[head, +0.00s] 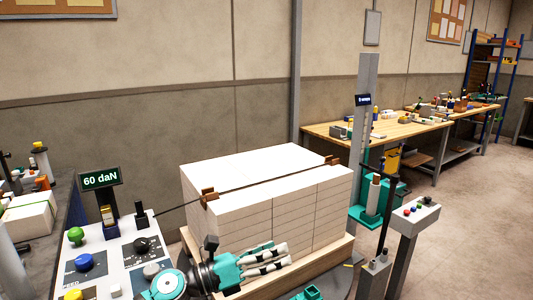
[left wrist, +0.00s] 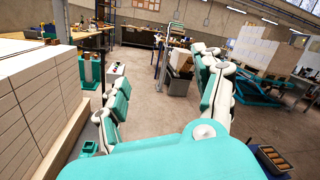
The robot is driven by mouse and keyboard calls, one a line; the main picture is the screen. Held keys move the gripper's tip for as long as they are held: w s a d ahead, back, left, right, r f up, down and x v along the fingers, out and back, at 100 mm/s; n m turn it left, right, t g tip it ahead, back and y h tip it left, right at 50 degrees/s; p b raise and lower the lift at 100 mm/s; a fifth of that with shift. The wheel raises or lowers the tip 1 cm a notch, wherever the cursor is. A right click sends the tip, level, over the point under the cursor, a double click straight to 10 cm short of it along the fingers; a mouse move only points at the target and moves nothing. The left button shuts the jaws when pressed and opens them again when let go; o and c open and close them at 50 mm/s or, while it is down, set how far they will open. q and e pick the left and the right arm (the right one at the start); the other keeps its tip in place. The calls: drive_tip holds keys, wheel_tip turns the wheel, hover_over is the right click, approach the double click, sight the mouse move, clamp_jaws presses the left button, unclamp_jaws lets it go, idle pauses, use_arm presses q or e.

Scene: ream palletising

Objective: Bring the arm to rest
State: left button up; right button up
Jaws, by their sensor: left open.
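My left gripper (head: 284,258) is in front of the near side of the ream stack (head: 285,210) in the head view, with its fingers pointing right. In the left wrist view its two teal and white fingers (left wrist: 165,85) stand wide apart with only floor and distant furniture between them, so it is open and empty. The stack of white reams is a squared block, and its side fills the left edge of the left wrist view (left wrist: 40,100). A dark strap (head: 270,180) crosses its top over brown corner pieces (head: 208,196). My right gripper is out of view.
A control panel (head: 110,262) with knobs and a "60 daN" display (head: 101,179) stands at the left. A grey button post (head: 405,235) and a tall grey mast (head: 362,120) stand right of the stack. Workbenches (head: 380,133) line the back. Open floor lies at the right.

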use_arm(q)
drive_tip(key=a+f+n+t+y, duration=0.1)
drive_tip(key=a+n+t+y, duration=0.4)
drive_tip(key=n, duration=0.5)
drive_tip(key=a+f+n+t+y, duration=0.1)
drive_tip(key=a+n+t+y, duration=0.25)
drive_tip(key=n+t, duration=0.45)
drive_tip(key=s+a+f+n+g+y, duration=0.75)
drive_tip(key=a+f+n+y, duration=0.2)
drive_tip(key=f+n, duration=0.5)
drive_tip(key=s+a+f+n+g, duration=0.2)
drive_tip(key=s+f+n+g, duration=0.3)
drive_tip(key=s, duration=0.7)
drive_tip(key=s+a+f+n+g, duration=0.2)
drive_tip(key=s+f+n+g, duration=0.25)
drive_tip(key=s, duration=0.85)
wheel_tip(320, 180, down, 27)
drive_tip(key=s+g, duration=0.1)
drive_tip(key=g, duration=0.1)
drive_tip(key=s+a+f, duration=0.2)
drive_tip(key=s+f, duration=1.4)
drive_tip(key=shift+s+a+m+g, duration=0.3)
drive_tip(key=shift+s+a+g, duration=0.05)
drive_tip(key=shift+g, duration=0.05)
